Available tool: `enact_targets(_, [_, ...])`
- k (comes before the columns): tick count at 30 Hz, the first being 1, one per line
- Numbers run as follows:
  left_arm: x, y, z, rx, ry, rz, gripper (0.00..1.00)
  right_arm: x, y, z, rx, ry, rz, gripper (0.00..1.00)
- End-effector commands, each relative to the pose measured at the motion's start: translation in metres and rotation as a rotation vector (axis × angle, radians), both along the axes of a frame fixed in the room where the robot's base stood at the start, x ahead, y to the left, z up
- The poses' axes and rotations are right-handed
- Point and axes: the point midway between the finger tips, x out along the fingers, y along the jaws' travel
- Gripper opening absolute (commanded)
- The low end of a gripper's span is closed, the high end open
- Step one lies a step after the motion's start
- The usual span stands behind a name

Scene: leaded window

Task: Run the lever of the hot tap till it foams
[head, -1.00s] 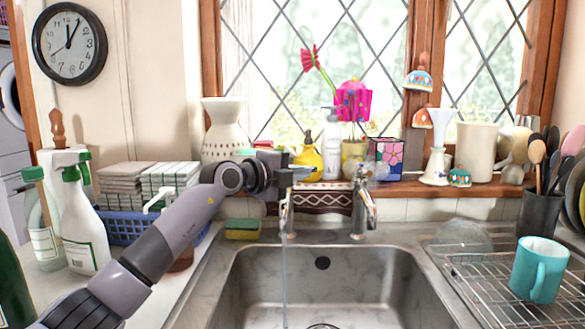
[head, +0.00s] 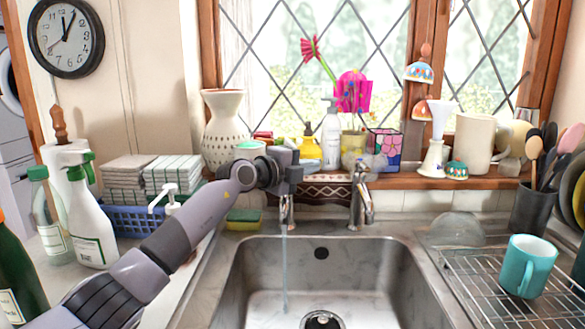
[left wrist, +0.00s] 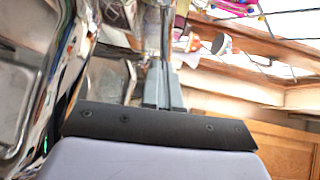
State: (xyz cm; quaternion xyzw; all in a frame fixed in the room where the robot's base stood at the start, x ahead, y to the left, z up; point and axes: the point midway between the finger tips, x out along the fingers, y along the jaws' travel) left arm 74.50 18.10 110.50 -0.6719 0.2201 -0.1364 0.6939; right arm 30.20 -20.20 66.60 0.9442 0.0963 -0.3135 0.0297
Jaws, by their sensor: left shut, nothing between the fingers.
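Two chrome taps stand at the back of the sink. The left tap (head: 287,213) is partly hidden behind my left gripper, and a thin, clear stream of water (head: 284,265) falls from it into the basin. The right tap (head: 361,205) shows no water. My left gripper (head: 294,180) is at the top of the left tap; its lever is hidden in the head view. In the left wrist view the fingers (left wrist: 163,88) are shut with nothing between them, in front of a chrome tap body (left wrist: 157,32). I cannot tell whether they touch it. No foam shows. My right gripper is not in view.
The steel sink (head: 400,270) has a drying rack (head: 480,285) with a teal mug (head: 526,266) at its right. A yellow-green sponge (head: 243,219) lies left of the taps. The sill behind holds a vase (head: 224,135), bottles and ornaments.

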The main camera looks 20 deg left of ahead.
Motion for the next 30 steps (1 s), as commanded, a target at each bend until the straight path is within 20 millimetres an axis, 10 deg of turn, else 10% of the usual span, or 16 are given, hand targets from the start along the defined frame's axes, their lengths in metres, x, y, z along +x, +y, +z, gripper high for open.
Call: enact_targets(30, [-0.059,0.034,0.008,0.000,0.000,0.000,0.00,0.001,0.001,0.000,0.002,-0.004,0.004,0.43])
